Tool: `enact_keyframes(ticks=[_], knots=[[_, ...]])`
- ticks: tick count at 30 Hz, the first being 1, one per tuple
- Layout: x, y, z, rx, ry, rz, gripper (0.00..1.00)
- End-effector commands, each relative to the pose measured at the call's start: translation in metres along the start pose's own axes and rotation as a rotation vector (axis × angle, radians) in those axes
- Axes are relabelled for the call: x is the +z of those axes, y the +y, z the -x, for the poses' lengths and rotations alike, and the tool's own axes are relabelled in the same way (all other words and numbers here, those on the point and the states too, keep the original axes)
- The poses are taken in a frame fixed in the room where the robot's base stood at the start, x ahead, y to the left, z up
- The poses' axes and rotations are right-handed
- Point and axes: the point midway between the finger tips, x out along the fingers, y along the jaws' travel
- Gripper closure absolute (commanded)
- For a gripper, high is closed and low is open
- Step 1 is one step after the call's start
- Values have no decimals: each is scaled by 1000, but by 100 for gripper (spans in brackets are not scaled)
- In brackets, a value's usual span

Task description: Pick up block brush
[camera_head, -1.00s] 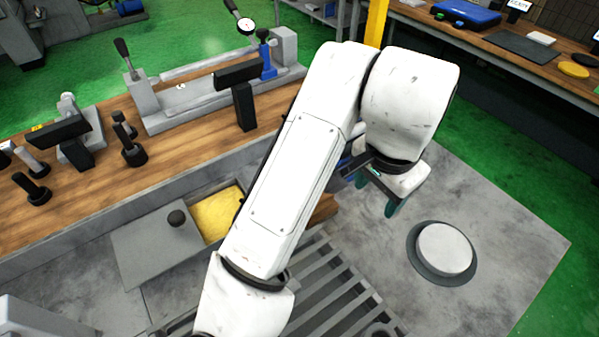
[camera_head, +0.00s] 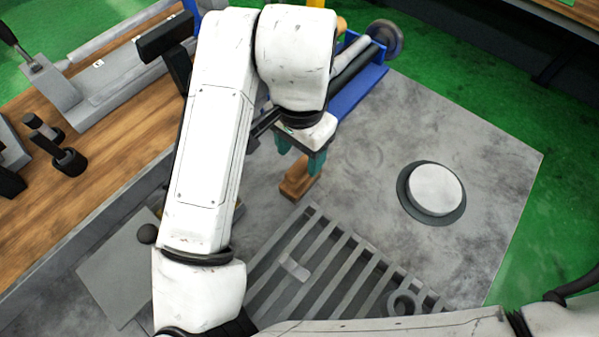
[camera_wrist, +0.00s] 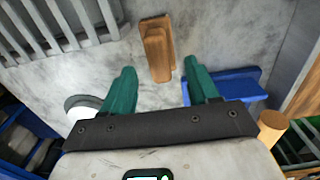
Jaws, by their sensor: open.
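The block brush (camera_head: 299,178) is a small wooden block lying on the grey metal surface, just beyond the slatted grate. In the wrist view the brush (camera_wrist: 156,48) shows its stepped wooden top, ahead of and between my fingertips. My gripper (camera_head: 301,163) has teal fingers and is above the brush, partly hiding it in the head view. In the wrist view my gripper (camera_wrist: 163,80) is open with nothing between its fingers. I cannot tell the exact height between fingertips and brush.
A slatted grate (camera_head: 318,262) lies nearer, with small metal parts on it. A round white-topped disc (camera_head: 435,188) sits to the right. A blue tray (camera_head: 358,88) with cylindrical items stands behind. A wooden bench (camera_head: 100,165) with tools runs along the left.

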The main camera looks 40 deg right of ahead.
Motion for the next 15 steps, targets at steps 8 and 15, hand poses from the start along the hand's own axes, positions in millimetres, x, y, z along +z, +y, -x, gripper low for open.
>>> enact_keyframes(ticks=[8, 15], knots=[[0, 1, -34, 3, 0, 1, 40], [0, 0, -52, 0, 1, 0, 40]])
